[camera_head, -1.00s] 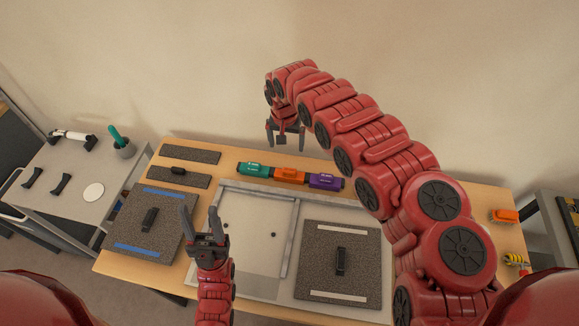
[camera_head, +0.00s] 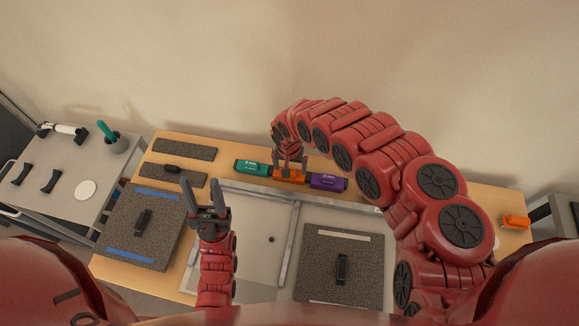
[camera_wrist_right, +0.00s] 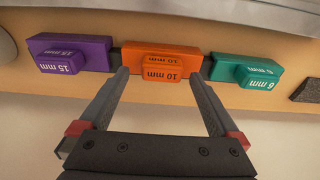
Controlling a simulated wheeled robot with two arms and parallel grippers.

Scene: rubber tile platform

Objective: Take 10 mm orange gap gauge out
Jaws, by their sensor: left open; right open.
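The orange 10 mm gap gauge (camera_head: 289,175) lies at the back of the wooden table, between the teal 6 mm gauge (camera_head: 252,168) and the purple 15 mm gauge (camera_head: 327,182). In the right wrist view the orange gauge (camera_wrist_right: 162,62) shows its raised "10 mm" block, facing my right gripper (camera_wrist_right: 160,80). My right gripper is open, its two fingers pointing at the orange gauge, one on each side of its raised block; I cannot tell whether they touch it. My left gripper (camera_head: 207,192) is open and empty above the left part of the framed tray.
A dark rubber tile with white strips (camera_head: 343,268) lies at the front right, and one with blue strips (camera_head: 140,232) at the left. The metal-framed tray (camera_head: 292,240) lies between them. An orange-handled brush (camera_head: 514,222) lies at the right. A grey side table (camera_head: 60,190) stands left.

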